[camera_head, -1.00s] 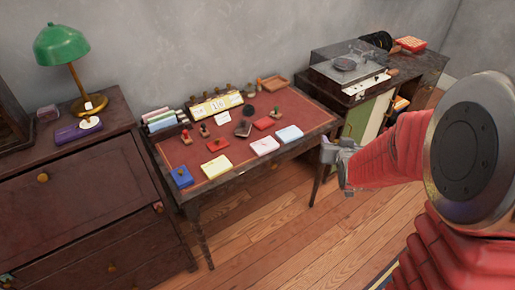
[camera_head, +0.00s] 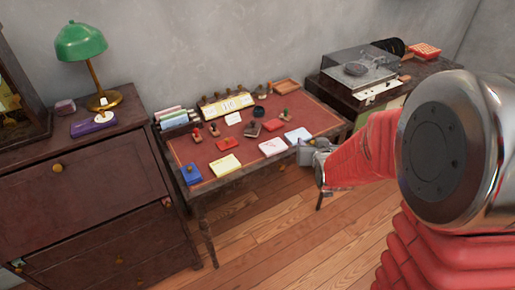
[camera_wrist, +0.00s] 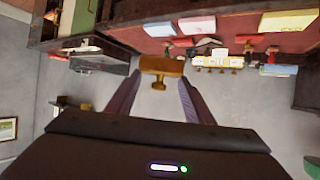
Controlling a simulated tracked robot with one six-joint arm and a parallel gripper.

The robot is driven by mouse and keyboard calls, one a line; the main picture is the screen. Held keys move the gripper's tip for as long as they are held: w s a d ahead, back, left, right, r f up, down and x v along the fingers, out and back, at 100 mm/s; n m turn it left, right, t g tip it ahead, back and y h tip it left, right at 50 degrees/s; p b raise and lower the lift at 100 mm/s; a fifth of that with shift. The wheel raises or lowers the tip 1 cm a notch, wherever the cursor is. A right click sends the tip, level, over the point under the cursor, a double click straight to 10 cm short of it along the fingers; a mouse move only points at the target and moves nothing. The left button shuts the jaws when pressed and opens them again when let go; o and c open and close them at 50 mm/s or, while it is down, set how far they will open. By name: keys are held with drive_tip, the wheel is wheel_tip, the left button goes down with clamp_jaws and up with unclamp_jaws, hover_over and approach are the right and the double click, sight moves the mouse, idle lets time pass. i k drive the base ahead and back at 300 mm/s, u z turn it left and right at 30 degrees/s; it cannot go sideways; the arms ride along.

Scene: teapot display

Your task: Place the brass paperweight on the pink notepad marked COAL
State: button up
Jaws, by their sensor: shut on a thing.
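The pink notepad (camera_head: 272,147) lies near the front edge of the red-topped desk, between a yellow notepad (camera_head: 225,165) and a pale blue one (camera_head: 298,135). It also shows in the wrist view (camera_wrist: 197,24), where the scene is upside down. Its lettering is too small to read. My gripper (camera_head: 306,151) is at the desk's front right corner, to the right of the pink notepad. In the wrist view, my gripper (camera_wrist: 160,76) is shut on the brass paperweight (camera_wrist: 160,66), a flat piece with a knob. The paperweight is hard to make out in the head view.
A blue pad (camera_head: 191,173) lies at the desk's left front. Stamps, red pads (camera_head: 225,144) and a yellow calendar (camera_head: 226,104) stand behind the notepads. A record player (camera_head: 358,68) sits on the right cabinet. A dresser (camera_head: 85,190) stands left. Floor before the desk is clear.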

sight(273, 146)
drive_tip(key=u, duration=0.95)
drive_tip(key=i, duration=1)
drive_tip(key=u, duration=0.05)
